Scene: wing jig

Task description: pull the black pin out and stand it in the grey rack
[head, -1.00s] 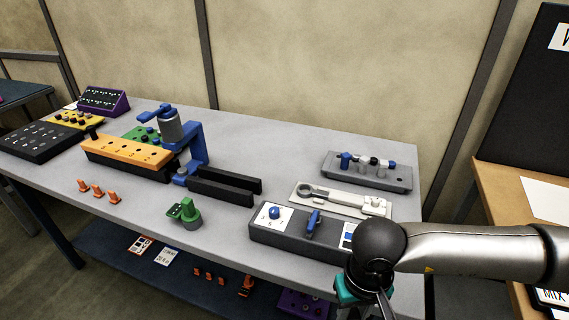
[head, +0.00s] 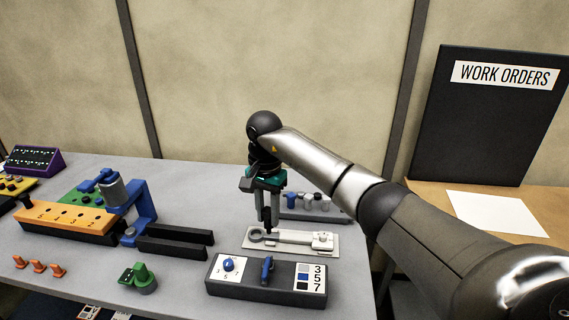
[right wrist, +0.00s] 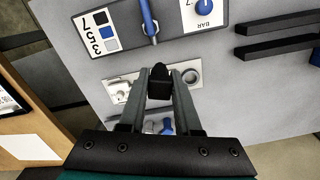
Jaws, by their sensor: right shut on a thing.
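My right gripper (head: 267,222) points down over the white plate with a ring (head: 290,240), in front of the grey rack (head: 335,215). In the right wrist view the gripper (right wrist: 160,92) is shut on a black piece (right wrist: 160,78), which looks like the black pin. The fingers hide part of it. Whether its lower end touches the plate I cannot tell. The rack holds blue and light grey pieces, and my arm covers part of it. My left gripper is out of view.
A grey box with a blue lever (head: 267,270) stands in front of the plate. Two black rails (head: 175,240), a blue clamp (head: 143,200) and an orange numbered bar (head: 70,216) stand to the left. A green part (head: 140,278) and orange pegs (head: 38,266) lie near the front edge.

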